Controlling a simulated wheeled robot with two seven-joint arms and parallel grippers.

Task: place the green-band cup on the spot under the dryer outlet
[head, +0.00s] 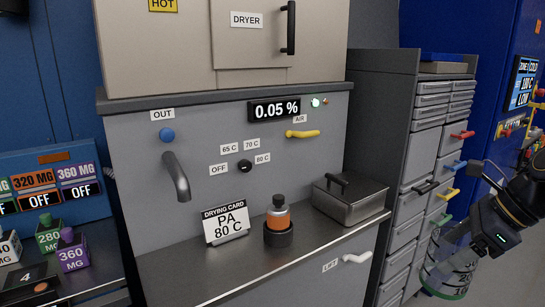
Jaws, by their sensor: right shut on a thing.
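The green-band cup (446,272) is clear, with dark number marks and green lines. It is at the lower right, in front of the drawer cabinet. My right gripper (468,242) is shut on it and holds it out to the right of the dryer's steel shelf. The dryer outlet (177,178) is a grey spout under the OUT label, at the left of the dryer front. The steel shelf (190,274) below it looks bare; I cannot make out a marked spot there. My left gripper is not in view.
On the shelf stand a drying card (225,226) reading PA 80 C, an orange bottle (278,216) in a dark holder and a lidded steel box (350,202). A white LIFT handle (357,258) sticks out below. Coloured weights (73,252) stand at the left.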

